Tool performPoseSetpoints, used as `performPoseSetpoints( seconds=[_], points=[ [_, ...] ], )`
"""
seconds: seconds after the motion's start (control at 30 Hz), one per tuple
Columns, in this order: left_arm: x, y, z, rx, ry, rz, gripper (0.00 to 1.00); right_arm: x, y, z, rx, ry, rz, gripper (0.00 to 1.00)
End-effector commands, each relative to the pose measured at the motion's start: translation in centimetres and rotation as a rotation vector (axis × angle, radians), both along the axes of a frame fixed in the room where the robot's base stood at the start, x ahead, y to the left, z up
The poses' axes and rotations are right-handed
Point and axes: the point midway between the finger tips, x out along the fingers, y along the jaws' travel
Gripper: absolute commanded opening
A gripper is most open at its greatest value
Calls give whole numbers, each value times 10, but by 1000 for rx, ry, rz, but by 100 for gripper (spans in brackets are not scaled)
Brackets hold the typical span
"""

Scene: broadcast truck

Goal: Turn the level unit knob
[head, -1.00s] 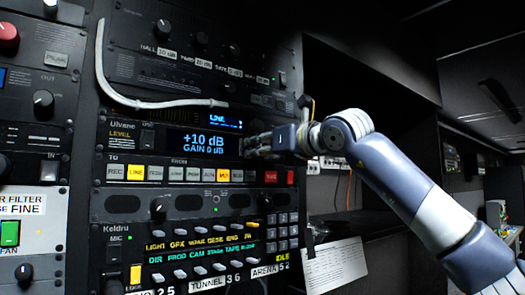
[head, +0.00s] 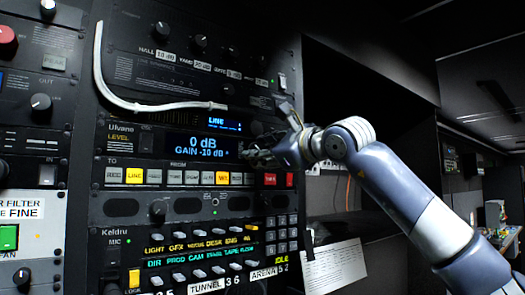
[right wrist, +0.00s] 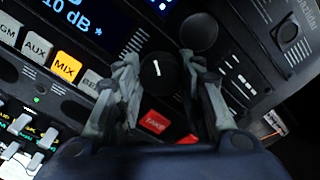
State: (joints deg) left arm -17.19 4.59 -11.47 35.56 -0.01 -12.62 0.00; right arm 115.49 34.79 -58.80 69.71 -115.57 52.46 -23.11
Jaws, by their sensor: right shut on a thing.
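The level unit (head: 117,140), marked Ulvano LEVEL, is in the rack left of centre in the head view. Its display (head: 200,146) reads 0 dB and GAIN -10 dB with an asterisk. My right gripper (head: 258,152) is at the right end of the unit. In the right wrist view my right gripper (right wrist: 160,72) has a finger on either side of a round black knob (right wrist: 157,72) with a white pointer line, shut on it. In the head view the gripper largely hides this knob. My left gripper is not in view.
A second dark knob (right wrist: 199,32) is close beside the gripped one. Lit buttons, including a yellow MIX button (right wrist: 66,67) and a red TAKE button (right wrist: 154,121), lie just below. A white cable (head: 100,75) hangs across the rack. A paper sheet (head: 333,265) hangs lower right.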

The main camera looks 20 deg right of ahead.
Motion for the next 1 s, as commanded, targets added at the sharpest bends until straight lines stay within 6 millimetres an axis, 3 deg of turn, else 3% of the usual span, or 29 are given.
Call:
performPoseSetpoints(
  seconds=[0.7,0.73,0.8,1.0],
  points=[
    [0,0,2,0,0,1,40,0,0,1,-69,-27,2,11],
    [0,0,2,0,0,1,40,0,0,1,-69,-27,2,40],
    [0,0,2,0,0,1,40,0,0,0,-68,-27,2,56],
    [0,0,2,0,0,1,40,0,0,0,-68,-26,2,56]
  ],
)
